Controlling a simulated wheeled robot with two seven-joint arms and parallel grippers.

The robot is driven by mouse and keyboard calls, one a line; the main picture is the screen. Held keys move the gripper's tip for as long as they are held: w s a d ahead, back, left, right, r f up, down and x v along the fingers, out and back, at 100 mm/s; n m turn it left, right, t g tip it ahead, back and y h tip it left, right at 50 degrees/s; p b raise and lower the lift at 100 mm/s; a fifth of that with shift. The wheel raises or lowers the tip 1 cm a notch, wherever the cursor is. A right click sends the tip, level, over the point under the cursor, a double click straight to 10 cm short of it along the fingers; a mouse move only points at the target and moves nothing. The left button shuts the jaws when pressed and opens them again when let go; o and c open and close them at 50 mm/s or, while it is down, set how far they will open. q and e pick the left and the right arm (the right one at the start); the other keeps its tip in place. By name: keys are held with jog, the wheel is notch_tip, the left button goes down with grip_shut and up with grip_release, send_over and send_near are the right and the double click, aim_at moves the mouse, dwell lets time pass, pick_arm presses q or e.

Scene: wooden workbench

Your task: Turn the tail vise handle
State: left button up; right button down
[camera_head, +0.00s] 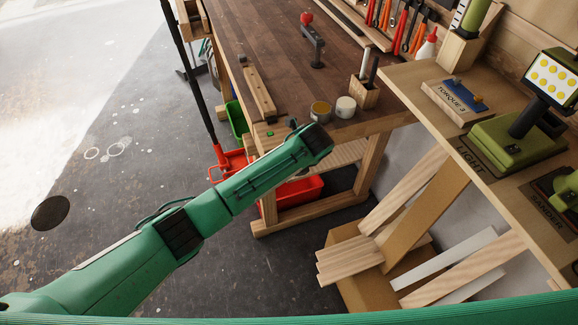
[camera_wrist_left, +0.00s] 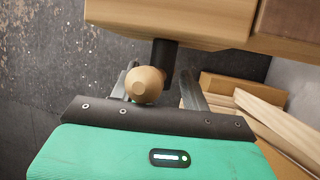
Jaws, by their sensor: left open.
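The tail vise handle (camera_wrist_left: 145,84) shows in the left wrist view as a pale wooden rounded end, seen nearly end-on. It sits beside a dark metal screw (camera_wrist_left: 163,60) under the wooden bench edge (camera_wrist_left: 170,18). My left gripper (camera_wrist_left: 160,72) is open, with one finger on each side of the handle and screw. I cannot tell whether either finger touches the handle. In the head view my left wrist (camera_head: 316,142) is at the near corner of the workbench (camera_head: 270,45) and hides the handle. My right gripper is not in view.
Two small tins, one yellow-topped (camera_head: 320,110) and one white-topped (camera_head: 345,106), stand near the bench corner. A wooden block with tools (camera_head: 364,94) is beside them. A red crate (camera_head: 298,191) sits under the bench. Loose boards (camera_head: 400,200) lean at right.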

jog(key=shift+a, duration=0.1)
pick_arm(q)
jog(key=shift+c, duration=0.9)
grip_shut()
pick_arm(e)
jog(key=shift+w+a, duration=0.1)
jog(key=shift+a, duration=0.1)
pick_arm(q)
jog(key=shift+s, duration=0.1)
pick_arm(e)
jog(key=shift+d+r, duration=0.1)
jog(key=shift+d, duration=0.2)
pick_arm(q)
jog(key=shift+h+p, duration=0.8)
jog(key=shift+p, duration=0.1)
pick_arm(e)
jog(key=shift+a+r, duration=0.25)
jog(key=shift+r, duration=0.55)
pick_arm(q)
jog(key=shift+n+t+h+p, duration=0.4)
jog(key=shift+t+h+p, duration=0.1)
jog(key=shift+h+p, duration=0.45)
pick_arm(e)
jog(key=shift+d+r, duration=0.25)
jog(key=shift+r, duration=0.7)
